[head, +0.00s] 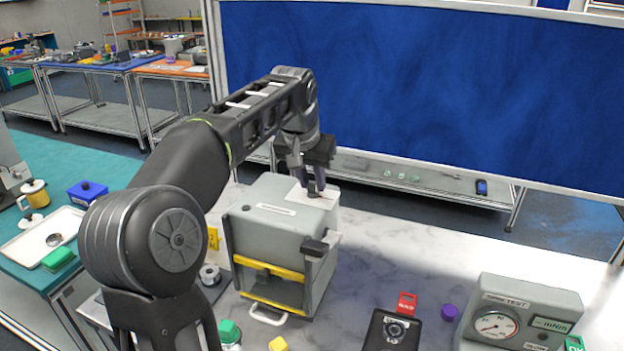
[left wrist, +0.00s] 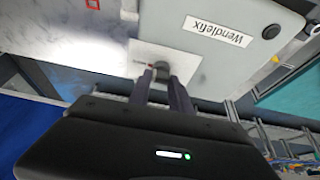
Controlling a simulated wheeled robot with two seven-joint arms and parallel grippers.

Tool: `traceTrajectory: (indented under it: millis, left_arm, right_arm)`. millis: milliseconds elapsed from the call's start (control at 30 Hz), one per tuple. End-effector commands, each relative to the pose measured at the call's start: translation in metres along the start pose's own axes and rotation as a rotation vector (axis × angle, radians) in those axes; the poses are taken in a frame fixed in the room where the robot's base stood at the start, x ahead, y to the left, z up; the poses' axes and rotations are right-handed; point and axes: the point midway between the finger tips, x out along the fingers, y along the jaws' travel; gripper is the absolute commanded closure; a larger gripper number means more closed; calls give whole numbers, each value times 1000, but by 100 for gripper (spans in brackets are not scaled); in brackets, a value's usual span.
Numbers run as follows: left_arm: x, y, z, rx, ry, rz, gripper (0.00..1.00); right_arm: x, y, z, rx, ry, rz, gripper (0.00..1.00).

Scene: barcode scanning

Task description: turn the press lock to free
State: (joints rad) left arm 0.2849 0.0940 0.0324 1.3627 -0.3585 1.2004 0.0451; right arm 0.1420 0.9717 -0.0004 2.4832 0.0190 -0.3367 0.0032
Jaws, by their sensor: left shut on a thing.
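The grey press (head: 275,225) stands on the marbled table, with yellow bars across its front opening. A white plate (head: 328,203) lies on its top at the back right and carries the dark lock knob. The knob (left wrist: 163,74) shows in the left wrist view on the plate (left wrist: 145,52), with small marks beside it too small to read. My left gripper (head: 316,190) points down and is shut on the knob; its fingers (left wrist: 164,82) partly cover it. Which way the lock is turned I cannot tell. My right gripper is not in view.
A black device (head: 391,331) and a red block (head: 406,304) stand right of the press. A grey tester with a dial (head: 520,310) is at the far right. The table behind these is clear. A blue panel (head: 430,80) stands behind.

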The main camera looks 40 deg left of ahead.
Motion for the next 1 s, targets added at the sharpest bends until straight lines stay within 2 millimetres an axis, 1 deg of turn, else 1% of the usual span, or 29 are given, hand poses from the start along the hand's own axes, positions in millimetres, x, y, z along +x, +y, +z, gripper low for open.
traceTrajectory:
  millis: [267,467,1000]
  left_arm:
    - [0,1,0,-77,0,-33,100]
    - [0,2,-1,-196,1,-83,100]
    - [0,6,-3,-654,2,-273,100]
  right_arm:
    - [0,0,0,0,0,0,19]
    - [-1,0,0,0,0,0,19]
    - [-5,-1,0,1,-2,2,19]
